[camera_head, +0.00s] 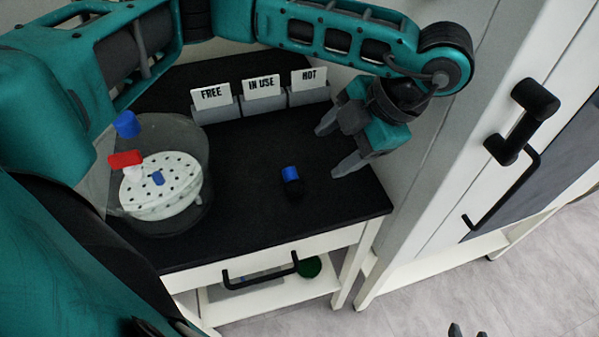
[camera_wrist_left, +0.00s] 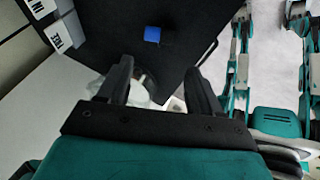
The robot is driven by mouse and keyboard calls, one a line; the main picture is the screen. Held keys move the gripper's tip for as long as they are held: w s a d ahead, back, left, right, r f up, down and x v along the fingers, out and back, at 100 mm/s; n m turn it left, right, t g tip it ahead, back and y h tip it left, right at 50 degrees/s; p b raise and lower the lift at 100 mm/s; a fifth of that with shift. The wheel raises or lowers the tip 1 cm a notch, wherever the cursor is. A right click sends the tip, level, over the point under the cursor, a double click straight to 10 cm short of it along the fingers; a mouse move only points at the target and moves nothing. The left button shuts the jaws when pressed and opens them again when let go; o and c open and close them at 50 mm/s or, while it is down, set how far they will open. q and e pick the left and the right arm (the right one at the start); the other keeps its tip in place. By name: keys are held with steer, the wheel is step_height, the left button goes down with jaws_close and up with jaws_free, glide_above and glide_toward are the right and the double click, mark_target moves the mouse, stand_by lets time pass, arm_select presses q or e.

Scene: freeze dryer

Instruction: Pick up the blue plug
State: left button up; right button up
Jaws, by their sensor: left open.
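The blue plug (camera_head: 290,174) has a blue top and a black lower part, and stands on the black tabletop right of the middle. It also shows in the left wrist view (camera_wrist_left: 152,34), beyond my fingertips. My left gripper (camera_head: 334,148) is open and empty, to the right of the plug and apart from it. Its two fingers show in the left wrist view (camera_wrist_left: 157,72) with a wide gap. Two small dark tips at the bottom edge of the head view look like my right gripper (camera_head: 464,331); most of it is out of frame.
A clear round vessel (camera_head: 196,205) with a white perforated plate, red valve and blue knob stands on the left. Sign holders (camera_head: 262,104) reading FREE, IN USE and HOT line the back. A white cabinet (camera_head: 440,170) with a black handle stands close on the right.

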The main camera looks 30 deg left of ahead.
mark_target(293, 179)
arm_select(q)
steer(key=b+x, duration=0.1)
steer(key=x, duration=1.1)
steer(key=shift+a+f+b, duration=0.2)
steer(key=shift+a+b, duration=0.15)
steer(key=shift+b, duration=0.05)
steer(key=shift+c, duration=0.4)
steer(key=c, duration=0.6)
steer(key=shift+c, duration=0.2)
steer(key=shift+r, duration=0.15)
